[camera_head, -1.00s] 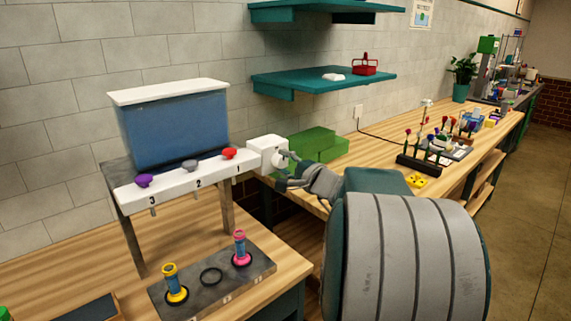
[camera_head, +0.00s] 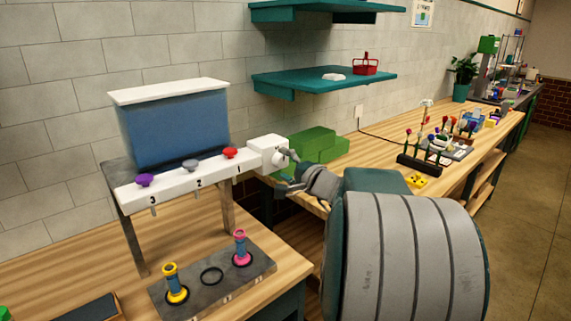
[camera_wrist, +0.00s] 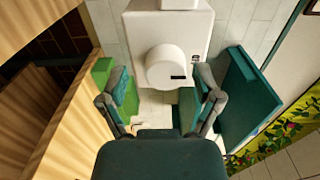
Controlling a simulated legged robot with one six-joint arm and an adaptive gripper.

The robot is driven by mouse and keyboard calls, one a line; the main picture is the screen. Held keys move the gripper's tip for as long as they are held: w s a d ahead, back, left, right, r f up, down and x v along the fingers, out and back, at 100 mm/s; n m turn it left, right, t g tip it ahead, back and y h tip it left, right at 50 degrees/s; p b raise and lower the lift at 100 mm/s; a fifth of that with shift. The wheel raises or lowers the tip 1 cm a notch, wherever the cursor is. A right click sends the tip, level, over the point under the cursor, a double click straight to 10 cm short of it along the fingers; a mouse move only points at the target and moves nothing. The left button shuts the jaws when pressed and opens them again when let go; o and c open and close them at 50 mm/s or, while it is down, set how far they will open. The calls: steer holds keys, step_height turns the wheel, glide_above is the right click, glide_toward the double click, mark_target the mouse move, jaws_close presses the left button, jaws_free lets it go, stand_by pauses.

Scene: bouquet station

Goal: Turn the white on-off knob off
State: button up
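The white on-off knob (camera_wrist: 168,67) is a round white dial with a short black mark near its right edge in the wrist view. It sits on the front of a white box (camera_head: 267,148) at the right end of the dispenser bar. My gripper (camera_wrist: 160,103) is open, with one finger to each side of the knob and lower in the picture. I see no contact with the knob. In the head view my gripper (camera_head: 290,170) is just right of the white box, and part of the knob is hidden there.
The bar (camera_head: 190,178) carries purple, grey and red knobs numbered 3, 2 and 1 under a blue tank (camera_head: 175,128). Green blocks (camera_head: 318,146) stand behind my gripper. Two small vases stand on a grey plate (camera_head: 225,284) below. Teal shelves (camera_head: 325,82) hang above.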

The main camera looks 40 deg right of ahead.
steer(key=shift+s+r, duration=0.1)
steer(key=shift+r, duration=0.05)
steer(key=shift+s, duration=0.3)
steer(key=s, duration=1.1)
